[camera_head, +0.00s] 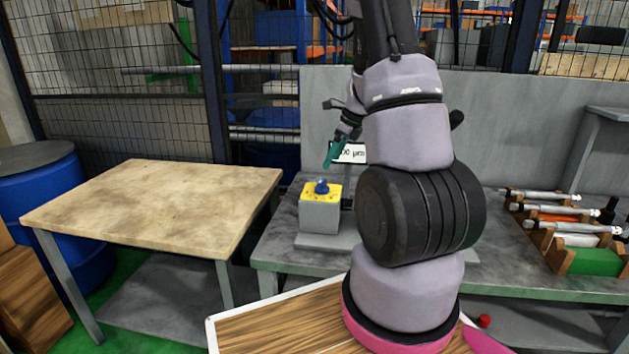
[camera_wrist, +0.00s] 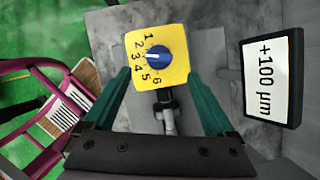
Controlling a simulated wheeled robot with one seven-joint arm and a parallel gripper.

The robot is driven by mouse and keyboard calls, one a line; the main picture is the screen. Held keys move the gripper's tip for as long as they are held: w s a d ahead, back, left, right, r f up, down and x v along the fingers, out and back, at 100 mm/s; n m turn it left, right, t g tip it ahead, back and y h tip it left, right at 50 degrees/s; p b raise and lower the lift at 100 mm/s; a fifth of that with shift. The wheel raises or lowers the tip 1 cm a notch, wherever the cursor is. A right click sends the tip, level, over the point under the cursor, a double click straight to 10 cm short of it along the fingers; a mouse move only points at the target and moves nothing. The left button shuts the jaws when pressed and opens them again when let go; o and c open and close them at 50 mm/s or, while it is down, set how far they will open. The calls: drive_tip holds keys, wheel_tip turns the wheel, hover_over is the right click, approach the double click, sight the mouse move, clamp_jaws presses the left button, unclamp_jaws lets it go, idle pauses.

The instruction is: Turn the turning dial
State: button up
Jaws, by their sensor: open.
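The turning dial is a blue knob (camera_head: 321,187) on a yellow plate (camera_head: 334,194) on top of a grey box on the bench. In the wrist view the blue knob (camera_wrist: 158,58) sits on the yellow plate (camera_wrist: 170,35), with a white pointer mark and numbers 1 to 6 around one side. The pointer is toward the 3. My gripper (camera_wrist: 160,92) is open, its green fingers apart on either side of the lower part of the plate. In the head view my gripper (camera_head: 331,152) is above the knob, not touching it, and partly hidden by my arm.
A display reading +100 µm (camera_wrist: 272,77) stands to the right of the dial. A wooden-topped table (camera_head: 150,205) is at left, beside a blue barrel (camera_head: 50,215). A rack of measuring tools (camera_head: 590,257) sits on the bench at right. A grey panel (camera_head: 510,130) rises behind the bench.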

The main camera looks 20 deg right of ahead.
sight(322, 180)
drive_tip(key=x, duration=1)
drive_tip(key=c, duration=1.3)
drive_tip(key=shift+n, duration=0.3)
drive_tip(key=shift+n+g+y, duration=0.3)
drive_tip(key=shift+n+g, duration=0.15)
drive_tip(key=shift+n, duration=0.8)
drive_tip(key=shift+n+g+y, duration=0.3)
drive_tip(key=shift+n+g, duration=0.15)
drive_tip(key=shift+n, duration=0.8)
